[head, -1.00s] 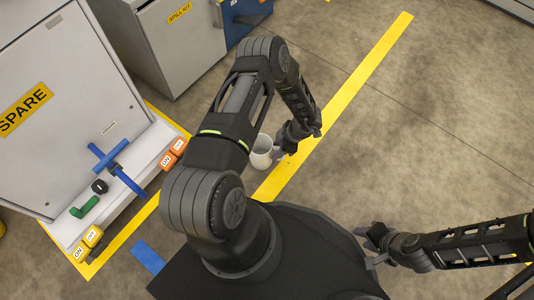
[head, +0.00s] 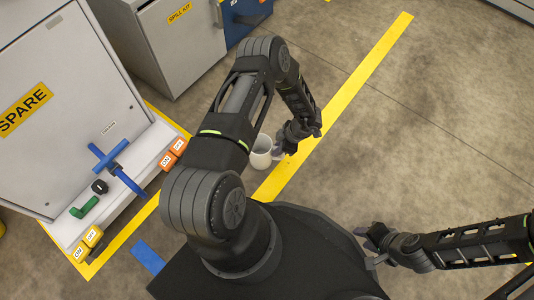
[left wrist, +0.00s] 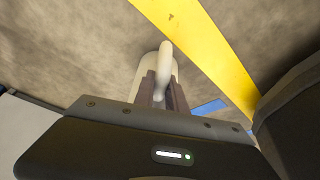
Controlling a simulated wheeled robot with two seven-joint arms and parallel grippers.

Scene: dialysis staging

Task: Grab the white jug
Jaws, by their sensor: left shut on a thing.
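The white jug (head: 261,153) shows in the head view just right of my left arm's forearm, which hides part of it. My left gripper (head: 279,151) is at its right side. In the left wrist view, the fingers of my left gripper (left wrist: 161,92) are shut on the jug's handle, and the pale jug body (left wrist: 149,66) shows behind the handle. I cannot tell whether the jug is clear of the floor. My right gripper (head: 368,248) is open and empty at the lower right, its fingers apart.
A grey SPARE cabinet (head: 70,95) stands at the left, with blue, green and orange fittings on its ledge (head: 125,180). A SPILL KIT cabinet (head: 180,45) stands behind. A yellow floor line (head: 365,75) runs diagonally beside the jug. The floor to the right is clear.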

